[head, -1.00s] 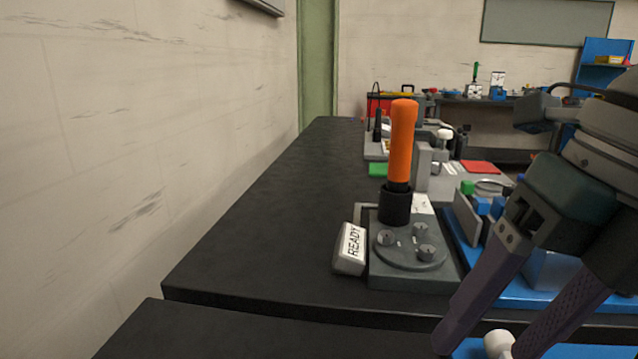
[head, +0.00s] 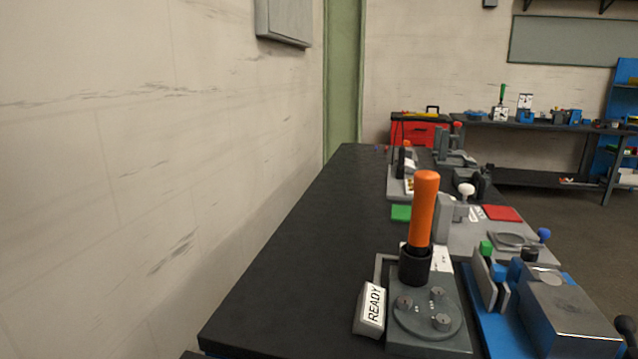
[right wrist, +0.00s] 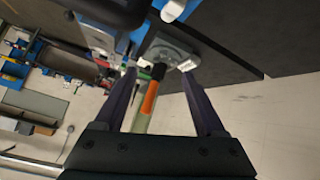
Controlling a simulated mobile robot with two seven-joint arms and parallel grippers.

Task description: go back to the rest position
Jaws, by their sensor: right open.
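My right gripper (right wrist: 158,76) shows in the right wrist view with its two fingers spread and nothing between the tips. Beyond them stands the orange-handled tool (right wrist: 149,98), which looks small and apart from the fingers. In the head view this tool (head: 423,208) stands upright in a black collar on a grey fixture (head: 428,343) with a round knobbed plate. A white block marked READY (head: 371,308) leans beside the fixture. Neither gripper shows in the head view, and my left gripper is in no view.
The black bench (head: 290,270) runs along the left wall, with a wide bare strip on its left side. A blue-based vise (head: 565,320) stands right of the fixture. Green (head: 401,213) and red (head: 503,213) pads lie farther back. A red toolbox (head: 420,132) stands at the back.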

